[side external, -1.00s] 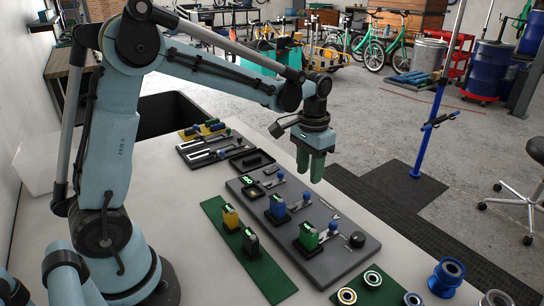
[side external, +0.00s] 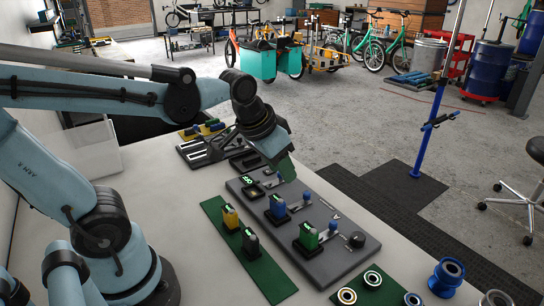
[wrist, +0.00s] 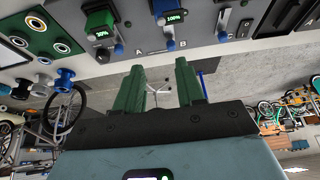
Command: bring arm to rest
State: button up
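My gripper (side external: 285,168) has green fingers and is tilted above the back part of the dark grey charging board (side external: 335,262) in the side view. In the wrist view my gripper (wrist: 158,78) has its two fingers apart with nothing between them. A blue battery (side external: 277,206) and a green battery (side external: 308,236) stand upright on the board; in the wrist view the green one (wrist: 99,28) reads 30% and the blue one (wrist: 168,22) reads 100%. A round black knob (side external: 357,240) is at the board's right end.
A green mat (side external: 262,278) holds a yellow battery (side external: 230,217) and a dark one (side external: 250,244). A black tray (side external: 205,148) with tools lies behind. Several bearing rings and a blue spool (side external: 446,278) stand at front right.

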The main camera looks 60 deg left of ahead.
jog(key=shift+s+d+f+t, duration=0.1)
jog(key=shift+s+f+t, duration=0.1)
jog(key=shift+s+t, duration=0.3)
jog(key=shift+s+d+f+t, duration=0.1)
jog(key=shift+s+f+t, duration=0.15)
jog(key=shift+s, duration=0.45)
jog(key=shift+s+d+f+t, duration=0.15)
jog(key=shift+s+t, duration=0.2)
jog(key=shift+s, duration=0.25)
